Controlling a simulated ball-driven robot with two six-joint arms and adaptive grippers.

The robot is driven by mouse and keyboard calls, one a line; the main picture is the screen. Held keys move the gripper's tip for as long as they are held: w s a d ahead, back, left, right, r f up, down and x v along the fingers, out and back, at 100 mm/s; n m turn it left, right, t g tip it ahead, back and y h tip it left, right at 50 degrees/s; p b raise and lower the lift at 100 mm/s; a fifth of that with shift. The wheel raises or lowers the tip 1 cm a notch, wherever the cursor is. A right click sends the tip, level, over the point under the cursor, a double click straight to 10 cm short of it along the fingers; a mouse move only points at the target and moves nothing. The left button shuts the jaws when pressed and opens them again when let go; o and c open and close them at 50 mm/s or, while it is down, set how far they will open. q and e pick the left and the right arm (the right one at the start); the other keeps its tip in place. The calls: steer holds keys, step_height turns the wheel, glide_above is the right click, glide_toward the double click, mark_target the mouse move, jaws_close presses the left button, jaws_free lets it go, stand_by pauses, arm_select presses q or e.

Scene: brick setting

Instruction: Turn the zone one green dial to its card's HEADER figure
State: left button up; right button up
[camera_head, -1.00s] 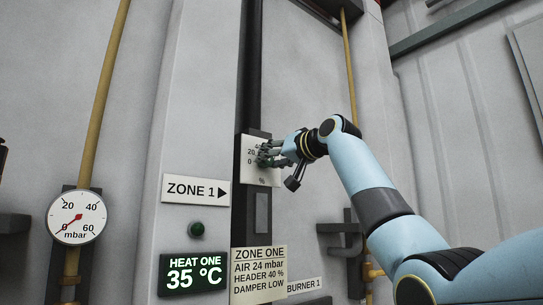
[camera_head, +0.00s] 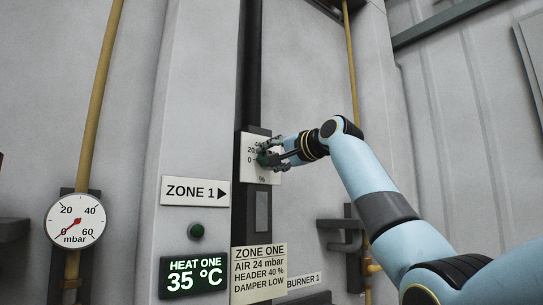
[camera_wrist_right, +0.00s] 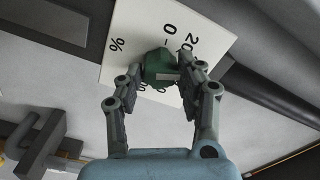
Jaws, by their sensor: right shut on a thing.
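The green dial (camera_wrist_right: 160,66) sits on a white scale plate (camera_wrist_right: 125,62) marked 0, 20 and %, with other figures partly hidden; the plate also shows in the head view (camera_head: 246,172). My right gripper (camera_head: 268,158) is at the plate. In the wrist view its two fingers (camera_wrist_right: 160,75) are shut on the dial, one on each side. A pale mark shows on the dial, but I cannot tell which figure it points to. The zone one card (camera_head: 259,269) reads AIR 24 mbar, HEADER 40 %, DAMPER LOW. My left gripper is out of view.
A ZONE 1 sign (camera_head: 195,191), a green lamp (camera_head: 196,231) and a HEAT ONE display (camera_head: 193,274) reading 35 °C are to the left. A mbar gauge (camera_head: 76,220) is at far left.

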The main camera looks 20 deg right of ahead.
stand_by(0.3)
steer(key=o, duration=1.1)
steer(key=shift+o, duration=0.2)
steer(key=shift+d, duration=0.1)
steer(key=v, duration=1.2)
